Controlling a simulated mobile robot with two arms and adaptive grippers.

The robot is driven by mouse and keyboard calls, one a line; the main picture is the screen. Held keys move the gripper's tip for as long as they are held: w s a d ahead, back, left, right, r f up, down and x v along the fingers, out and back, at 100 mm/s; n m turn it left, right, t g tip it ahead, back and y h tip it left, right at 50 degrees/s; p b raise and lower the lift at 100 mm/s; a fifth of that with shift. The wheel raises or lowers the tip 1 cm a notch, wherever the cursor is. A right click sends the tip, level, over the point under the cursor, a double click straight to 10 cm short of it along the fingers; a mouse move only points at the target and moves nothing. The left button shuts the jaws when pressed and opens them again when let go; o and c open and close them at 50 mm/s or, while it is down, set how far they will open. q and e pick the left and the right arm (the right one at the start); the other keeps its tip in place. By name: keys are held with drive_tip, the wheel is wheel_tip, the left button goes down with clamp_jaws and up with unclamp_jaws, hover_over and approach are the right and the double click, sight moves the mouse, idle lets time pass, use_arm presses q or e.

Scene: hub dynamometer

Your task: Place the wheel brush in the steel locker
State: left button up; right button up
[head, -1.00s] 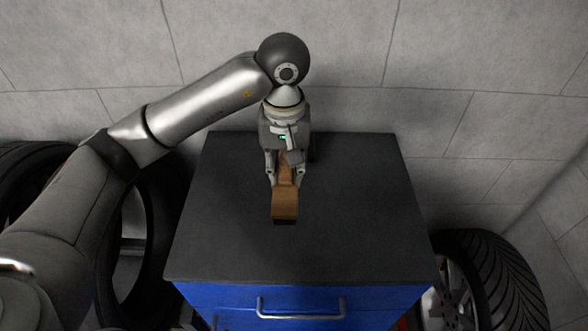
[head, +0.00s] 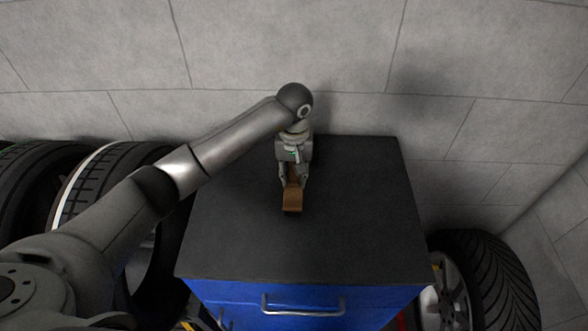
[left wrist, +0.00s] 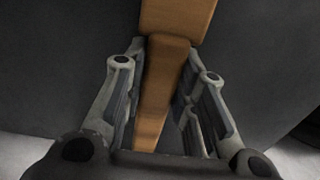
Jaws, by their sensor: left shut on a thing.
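The wheel brush (head: 292,201) is brown and wooden, with a narrow handle and a wider block end. My left gripper (head: 293,181) is shut on its handle, over the dark top of a blue cabinet. In the left wrist view the handle (left wrist: 160,90) runs between the two fingers (left wrist: 165,115), with the wider end beyond them. A dark strip shows under the block end; I cannot tell whether the brush touches the top. No steel locker can be made out for certain. My right gripper is out of view.
The blue cabinet's dark top (head: 350,235) is otherwise clear, with a drawer handle (head: 303,310) on its front. Tyres (head: 100,190) stand at the left, and a wheel (head: 490,285) stands at the right. A grey block wall (head: 300,45) is close behind.

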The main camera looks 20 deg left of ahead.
sight(294, 173)
use_arm(q)
drive_tip(key=shift+f+b, duration=0.2)
drive_tip(key=shift+b, duration=0.1)
drive_tip(key=o, duration=0.9)
drive_tip(key=shift+r, duration=0.15)
drive_tip(key=shift+r, duration=0.2)
wheel_tip(294, 173, up, 12)
drive_tip(key=b, duration=0.3)
drive_tip(key=shift+s+f, duration=0.1)
drive_tip(key=shift+f, duration=0.05)
